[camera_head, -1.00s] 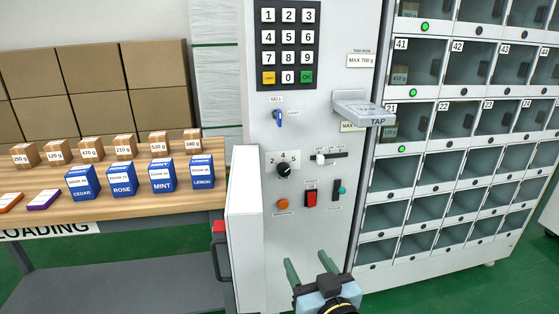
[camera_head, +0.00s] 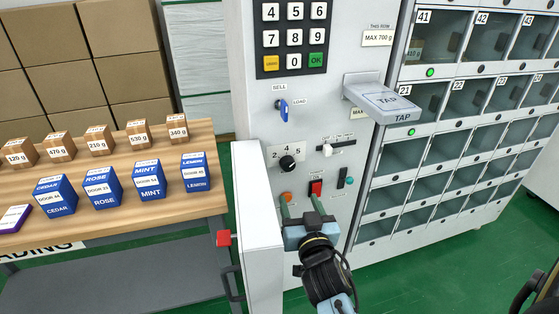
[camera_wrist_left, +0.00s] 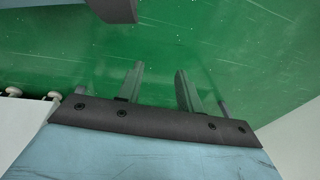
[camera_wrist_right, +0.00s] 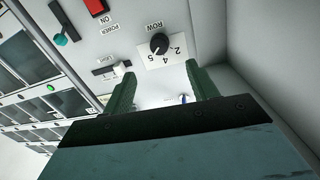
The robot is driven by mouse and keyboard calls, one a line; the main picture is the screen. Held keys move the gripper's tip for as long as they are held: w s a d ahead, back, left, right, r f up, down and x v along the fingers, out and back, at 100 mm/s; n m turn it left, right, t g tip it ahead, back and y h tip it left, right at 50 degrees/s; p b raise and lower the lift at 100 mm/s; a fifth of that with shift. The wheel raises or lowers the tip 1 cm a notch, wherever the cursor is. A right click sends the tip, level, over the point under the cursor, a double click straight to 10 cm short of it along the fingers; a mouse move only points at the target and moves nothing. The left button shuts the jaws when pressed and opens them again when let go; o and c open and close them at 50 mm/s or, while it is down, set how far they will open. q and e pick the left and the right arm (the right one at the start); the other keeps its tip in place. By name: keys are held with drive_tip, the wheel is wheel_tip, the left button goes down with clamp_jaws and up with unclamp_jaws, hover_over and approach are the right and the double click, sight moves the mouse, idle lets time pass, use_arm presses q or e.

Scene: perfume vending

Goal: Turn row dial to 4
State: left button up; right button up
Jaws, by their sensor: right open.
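The row dial (camera_head: 287,163) is a black round knob on a white plate marked 2, 4 and 5, on the grey machine panel. It also shows in the right wrist view (camera_wrist_right: 159,44), upside down, where its white mark seems to lean toward the 5. My right gripper (camera_head: 298,197) is below the dial, with its green fingers pointing up at the panel. In the right wrist view its fingers (camera_wrist_right: 159,70) are apart and empty, with the dial beyond the gap. My left gripper (camera_wrist_left: 159,68) shows only in its wrist view, fingers apart and empty over green floor.
An orange button (camera_head: 286,198), a red switch (camera_head: 316,187) and a slider (camera_head: 315,149) sit near the dial. A blue key switch (camera_head: 282,107) is above it. The white open door (camera_head: 254,255) stands left of my right gripper. The TAP shelf (camera_head: 380,100) juts out on the right.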

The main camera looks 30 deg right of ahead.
sight(289, 168)
use_arm(q)
drive_tip(key=w+r+b, duration=0.1)
drive_tip(key=r, duration=0.1)
drive_tip(key=w+d+r+b, duration=0.1)
drive_tip(key=w+r, duration=0.1)
drive_tip(key=shift+r, duration=0.3)
use_arm(e)
drive_tip(key=x, duration=1.2)
drive_tip(key=shift+w+d, duration=0.2)
drive_tip(key=shift+d, duration=0.05)
drive_tip(key=shift+r, duration=0.1)
drive_tip(key=c, duration=1)
drive_tip(key=shift+n, duration=0.3)
drive_tip(key=n, duration=0.5)
drive_tip(key=shift+d+t, duration=0.1)
drive_tip(key=shift+t, duration=0.2)
use_arm(q)
drive_tip(key=shift+s+a+f, duration=0.1)
drive_tip(key=shift+a+f, duration=0.05)
drive_tip(key=shift+f, duration=0.05)
use_arm(e)
drive_tip(key=shift+n, duration=2.2)
drive_tip(key=o, duration=1)
